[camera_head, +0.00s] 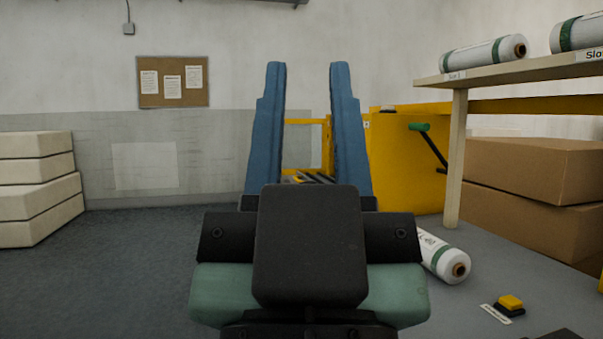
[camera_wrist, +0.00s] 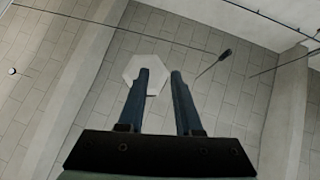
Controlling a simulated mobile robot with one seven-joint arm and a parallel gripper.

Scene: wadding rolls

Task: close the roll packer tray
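The yellow machine (camera_head: 405,170), which looks like the roll packer, stands on the floor ahead, right of centre. A lever with a green grip (camera_head: 419,127) sticks out of its right side. Yellow framing and dark rollers (camera_head: 318,178) show between my fingers; I cannot tell which part is the tray or how far it stands open, as my gripper hides much of that area. My gripper (camera_head: 308,75) points upward in front of the head camera, its two blue fingers apart with nothing between them. In the wrist view my gripper (camera_wrist: 160,72) is also open, against the ceiling.
A wooden shelf (camera_head: 520,70) at right holds white rolls (camera_head: 485,55), with brown boxes (camera_head: 535,168) below. A white roll (camera_head: 443,257) and a yellow-topped button box (camera_head: 509,304) lie on the floor at right. Pale stacked blocks (camera_head: 38,185) stand left. Floor at left is clear.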

